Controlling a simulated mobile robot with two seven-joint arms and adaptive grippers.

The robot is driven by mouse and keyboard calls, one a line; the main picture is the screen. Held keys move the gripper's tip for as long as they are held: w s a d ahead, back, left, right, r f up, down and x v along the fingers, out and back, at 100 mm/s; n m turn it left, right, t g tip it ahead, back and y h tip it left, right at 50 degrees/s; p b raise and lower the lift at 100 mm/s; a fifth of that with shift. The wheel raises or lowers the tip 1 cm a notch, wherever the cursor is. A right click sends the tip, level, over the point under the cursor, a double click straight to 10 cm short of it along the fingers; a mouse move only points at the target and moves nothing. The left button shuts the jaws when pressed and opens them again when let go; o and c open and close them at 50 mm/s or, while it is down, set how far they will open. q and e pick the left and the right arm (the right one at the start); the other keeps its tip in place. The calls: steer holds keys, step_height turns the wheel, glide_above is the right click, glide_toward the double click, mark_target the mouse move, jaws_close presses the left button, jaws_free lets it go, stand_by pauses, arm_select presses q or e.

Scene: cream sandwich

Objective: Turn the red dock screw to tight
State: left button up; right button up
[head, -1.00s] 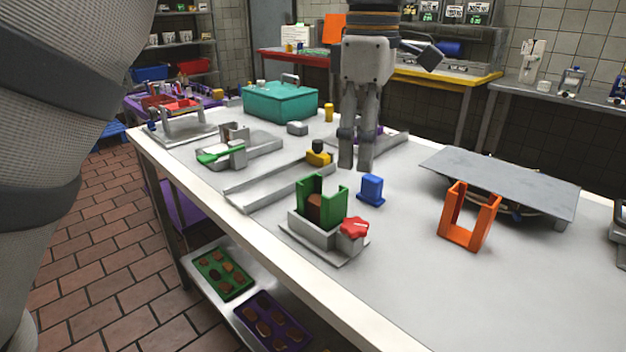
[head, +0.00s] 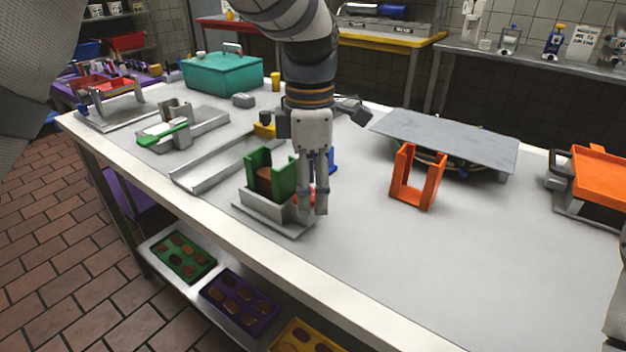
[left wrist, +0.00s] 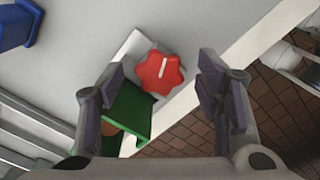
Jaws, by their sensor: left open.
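The red dock screw (left wrist: 157,72) is a lobed knob with a white line, seen face-on in the left wrist view. In the head view only bits of red show behind my fingers. It sits at the corner of the grey dock (head: 275,220), whose green holder (head: 255,176) has a brown piece inside. My left gripper (head: 313,208) is open and points down over the screw. In the left wrist view the screw lies between the two spread fingers (left wrist: 165,80); I cannot tell whether they touch it. My right gripper is not in view.
A blue block (head: 333,160) stands just behind my left gripper. An orange bracket (head: 417,180) and a raised grey plate (head: 450,140) are to the right. A grey channel (head: 225,160) lies left of the dock. The front right of the table (head: 440,270) is clear.

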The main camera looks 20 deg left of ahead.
arm_select(q)
steer(key=c, duration=1.2)
steer(key=shift+o, duration=0.2)
steer(key=m, duration=0.7)
steer(key=shift+s, duration=0.15)
steer(key=m, duration=0.3)
steer(key=shift+s+a+m, duration=0.1)
steer(key=shift+s+m, duration=0.05)
steer(key=shift+m, duration=1.85)
